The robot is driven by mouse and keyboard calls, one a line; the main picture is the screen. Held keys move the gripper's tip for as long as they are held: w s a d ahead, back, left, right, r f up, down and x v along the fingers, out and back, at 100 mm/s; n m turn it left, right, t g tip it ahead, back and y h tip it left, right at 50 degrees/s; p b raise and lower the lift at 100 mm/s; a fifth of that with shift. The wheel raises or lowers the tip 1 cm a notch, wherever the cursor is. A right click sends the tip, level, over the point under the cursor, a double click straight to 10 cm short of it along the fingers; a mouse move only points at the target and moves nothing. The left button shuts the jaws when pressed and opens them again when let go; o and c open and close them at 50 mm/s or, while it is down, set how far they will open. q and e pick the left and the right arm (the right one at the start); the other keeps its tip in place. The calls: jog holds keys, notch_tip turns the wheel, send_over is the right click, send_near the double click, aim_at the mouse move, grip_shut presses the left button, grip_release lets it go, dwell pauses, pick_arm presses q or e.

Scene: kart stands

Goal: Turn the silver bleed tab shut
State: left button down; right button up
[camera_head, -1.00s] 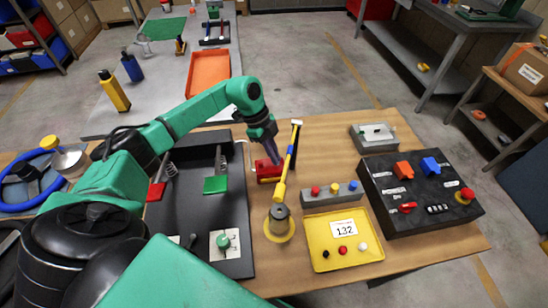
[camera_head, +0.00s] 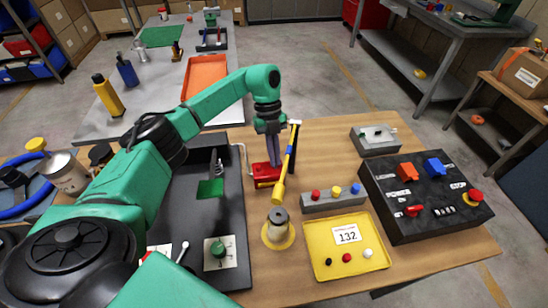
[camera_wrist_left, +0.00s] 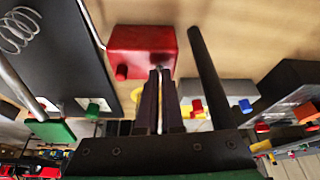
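The red block (camera_head: 266,182) stands on the wooden bench beside the black board's right edge; it also shows in the left wrist view (camera_wrist_left: 143,48). My left gripper (camera_head: 264,160) points down at it, fingers close together. In the left wrist view, its fingertips (camera_wrist_left: 160,72) overlap the block's lower right edge. A thin pale strip shows between the fingers; I cannot tell whether it is the silver bleed tab or background. The tab is not clearly visible in any view. My right gripper is out of view.
A yellow-handled tool (camera_head: 287,160) leans close to the gripper's right. A jar (camera_head: 278,230), a button strip (camera_head: 332,198), a yellow tray (camera_head: 318,260) and a black control box (camera_head: 400,222) stand to the right. The black board (camera_head: 232,235) lies left.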

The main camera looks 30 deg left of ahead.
pick_arm(q)
jog(key=shift+w+r, duration=0.1)
jog(key=shift+r, duration=0.05)
dwell(0.3)
jog(key=c, duration=1.1)
grip_release()
jog(key=shift+o, duration=0.2)
jog(key=shift+w+a+r, duration=0.1)
jog(key=shift+w+r, duration=0.05)
jog(key=shift+r, duration=0.1)
jog(key=v, duration=1.4)
jog(key=shift+p, duration=0.35)
